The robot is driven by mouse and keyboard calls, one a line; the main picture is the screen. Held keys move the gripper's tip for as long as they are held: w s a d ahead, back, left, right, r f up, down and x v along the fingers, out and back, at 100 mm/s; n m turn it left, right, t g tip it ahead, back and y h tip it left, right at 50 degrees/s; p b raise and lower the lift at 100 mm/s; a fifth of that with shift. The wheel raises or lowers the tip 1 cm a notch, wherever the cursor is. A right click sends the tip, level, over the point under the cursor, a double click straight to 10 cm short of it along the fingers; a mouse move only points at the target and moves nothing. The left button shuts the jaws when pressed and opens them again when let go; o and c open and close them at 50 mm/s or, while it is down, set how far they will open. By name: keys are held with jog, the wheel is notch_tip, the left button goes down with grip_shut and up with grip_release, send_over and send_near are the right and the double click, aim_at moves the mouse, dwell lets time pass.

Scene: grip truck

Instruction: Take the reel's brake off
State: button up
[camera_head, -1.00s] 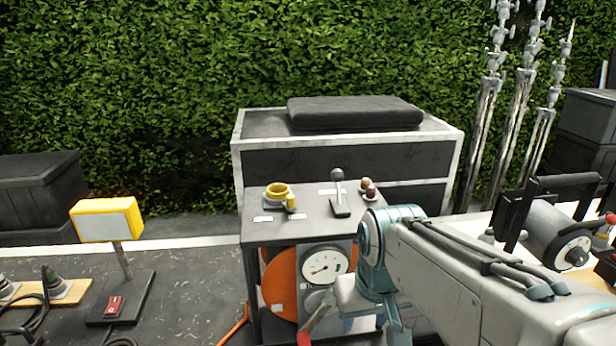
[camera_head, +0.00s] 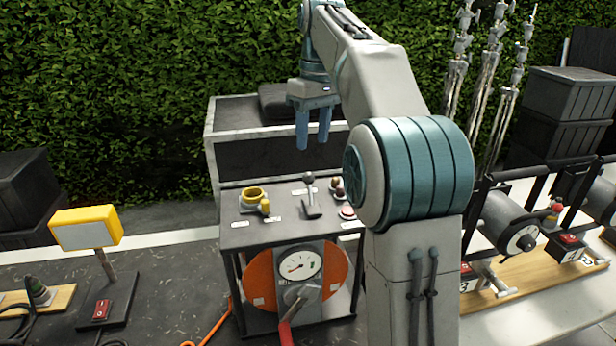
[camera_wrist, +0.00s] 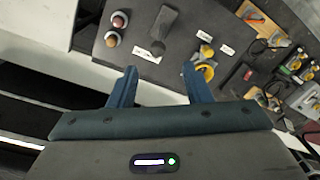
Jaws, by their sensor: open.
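An orange reel (camera_head: 262,280) sits inside a dark stand (camera_head: 236,238), with a round gauge (camera_head: 299,263) and a crank with a red handle (camera_head: 286,334) on its front. On the stand's top are a lever with a round knob (camera_head: 309,190), a yellow ring (camera_head: 252,194) with a small yellow peg (camera_head: 265,206) beside it, and several small knobs (camera_head: 337,187). White labels lie by them, too small to read. My gripper (camera_head: 313,142) is open and empty, pointing down above the stand's back edge. The wrist view shows the lever (camera_wrist: 168,22) beyond the open fingers (camera_wrist: 160,72).
A grey-edged black case (camera_head: 270,158) stands behind, against the hedge. A yellow box on a post (camera_head: 85,228) with a red switch (camera_head: 101,310) is at left. An orange cable (camera_head: 215,325) lies on the floor.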

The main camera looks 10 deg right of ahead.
aim_at(308, 184)
jog(key=shift+n, duration=0.3)
jog(key=f, duration=0.4)
jog(key=f+b, duration=0.1)
jog(key=f, duration=0.3)
jog(key=a+f, duration=0.1)
jog(key=f, duration=0.3)
jog(key=shift+f, duration=0.25)
jog(key=shift+c, duration=0.4)
grip_shut()
